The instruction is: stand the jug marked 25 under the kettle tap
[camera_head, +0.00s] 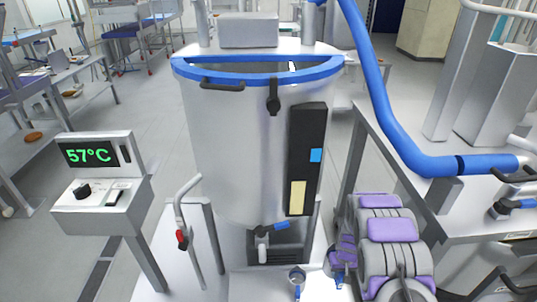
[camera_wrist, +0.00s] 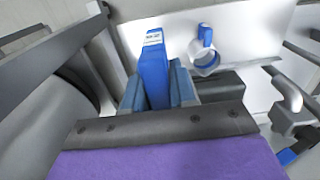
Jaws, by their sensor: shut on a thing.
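The kettle (camera_head: 240,140) is a large pale vessel with a blue rim in the head view. Its tap (camera_head: 263,232), with a blue lever, sticks out low at the front. A small jug with a blue handle (camera_head: 297,275) stands on the pale surface below and right of the tap. My gripper (camera_wrist: 157,92) is shut on a blue handle (camera_wrist: 153,70) with a white label, too small to read surely. The rest of that held thing is hidden. Another open jug with a blue handle (camera_wrist: 206,60) stands apart to its right in the wrist view.
A control box (camera_head: 100,185) reading 57°C stands left of the kettle. A bent pipe with a red grip (camera_head: 182,238) stands at the kettle's left. A blue hose (camera_head: 385,110) runs to the bench (camera_head: 450,215) at right. A bent metal pipe (camera_wrist: 288,90) shows in the wrist view.

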